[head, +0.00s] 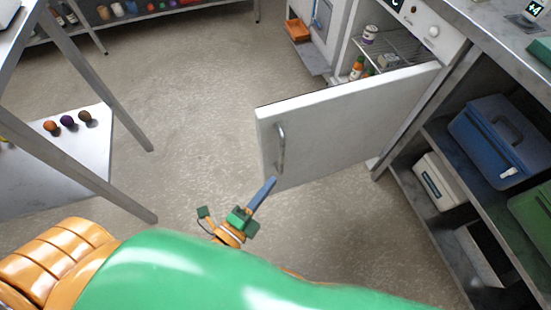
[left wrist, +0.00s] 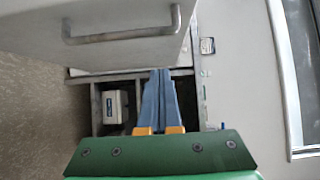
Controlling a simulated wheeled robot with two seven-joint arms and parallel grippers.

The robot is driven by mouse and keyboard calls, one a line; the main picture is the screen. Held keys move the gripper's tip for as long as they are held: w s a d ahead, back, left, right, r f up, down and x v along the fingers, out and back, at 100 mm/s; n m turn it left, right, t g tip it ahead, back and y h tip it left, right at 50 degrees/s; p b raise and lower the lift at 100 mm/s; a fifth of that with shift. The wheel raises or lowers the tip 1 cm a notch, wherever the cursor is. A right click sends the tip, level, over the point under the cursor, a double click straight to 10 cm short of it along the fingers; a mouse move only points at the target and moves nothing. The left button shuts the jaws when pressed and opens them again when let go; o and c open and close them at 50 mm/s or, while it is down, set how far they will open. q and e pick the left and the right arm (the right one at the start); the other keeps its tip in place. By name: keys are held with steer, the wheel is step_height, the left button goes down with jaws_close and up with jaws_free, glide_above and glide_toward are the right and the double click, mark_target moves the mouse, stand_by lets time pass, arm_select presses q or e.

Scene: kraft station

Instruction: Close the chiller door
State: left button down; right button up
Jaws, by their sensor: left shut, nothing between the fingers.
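The white chiller door (head: 345,125) stands wide open, swung out from the chiller (head: 345,20) on the right. Its metal handle (head: 281,148) is near its free edge. In the left wrist view the door (left wrist: 110,50) fills the upper left, with its handle (left wrist: 122,35) across it. My left gripper (head: 266,190) is shut and empty, just below the door's free edge near the handle in the head view. In the left wrist view its blue fingers (left wrist: 160,92) are together, beside the door. I cannot tell whether they touch it. My right gripper is not in view.
Bottles (head: 358,68) and a jar (head: 370,34) stand inside the open chiller. A counter with a blue cooler (head: 500,138) and a white box (head: 438,185) on its shelves is at right. A metal-legged table (head: 100,165) is at left. The floor between is clear.

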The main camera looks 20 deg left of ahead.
arm_select(q)
steer(key=w, duration=0.8)
steer(key=shift+w, duration=0.3)
